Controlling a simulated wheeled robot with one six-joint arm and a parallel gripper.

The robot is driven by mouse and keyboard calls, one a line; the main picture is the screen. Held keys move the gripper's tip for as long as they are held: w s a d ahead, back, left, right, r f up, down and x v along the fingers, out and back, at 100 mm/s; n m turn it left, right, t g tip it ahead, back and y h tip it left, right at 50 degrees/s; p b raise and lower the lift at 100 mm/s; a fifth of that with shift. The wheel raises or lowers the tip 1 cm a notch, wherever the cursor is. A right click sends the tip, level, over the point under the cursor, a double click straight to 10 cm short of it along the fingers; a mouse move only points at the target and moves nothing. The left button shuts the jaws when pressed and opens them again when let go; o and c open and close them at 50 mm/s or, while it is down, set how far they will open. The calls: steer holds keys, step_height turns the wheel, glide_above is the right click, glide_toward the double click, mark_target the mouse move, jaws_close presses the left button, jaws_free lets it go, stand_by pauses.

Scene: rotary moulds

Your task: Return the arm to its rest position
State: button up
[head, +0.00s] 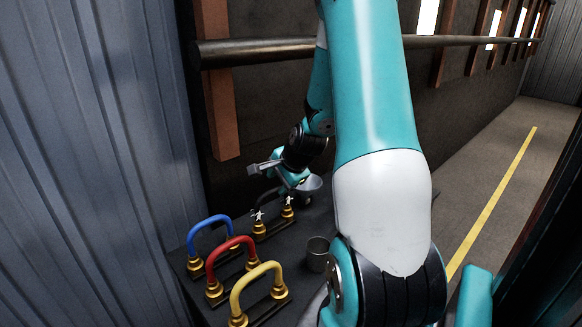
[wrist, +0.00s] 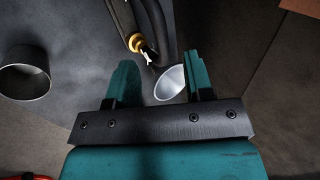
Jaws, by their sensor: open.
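My gripper (wrist: 162,80) is open, its two teal fingers spread wide. My arm reaches down in the head view, and the gripper (head: 291,178) is above the far end of the dark table. A pale metal cup or funnel (wrist: 170,84) shows between the fingers in the wrist view, close to the right finger. It also shows beside the gripper in the head view (head: 311,184). I cannot tell if they touch. A black handle (wrist: 160,27) with a brass end lies just beyond the fingers.
A blue handle (head: 207,222), a red handle (head: 222,246) and a yellow handle (head: 254,273) stand upright on the dark table. A grey metal cup (head: 317,254) stands right of them. A dark horizontal rail (head: 260,52) crosses the wall behind. Corrugated panels close the left side; floor is clear at right.

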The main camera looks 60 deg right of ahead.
steer(key=v, duration=0.8)
steer(key=shift+s+r, duration=0.2)
steer(key=shift+r, duration=0.15)
steer(key=w+a+r+n+g+y, duration=0.1)
steer(key=a+r+n+y, duration=0.15)
steer(key=a+n, duration=0.75)
steer(key=a+r+n+g+y, duration=0.1)
steer(key=a+n+y, duration=0.25)
steer(key=a, duration=1.15)
steer(key=s+a+r+n+g, duration=0.2)
steer(key=s+a+n+g, duration=0.2)
steer(key=s+a+n, duration=0.9)
steer(key=shift+a+r+n+g, duration=0.2)
steer(key=shift+a+n+g, duration=0.1)
steer(key=shift+a+n, duration=0.4)
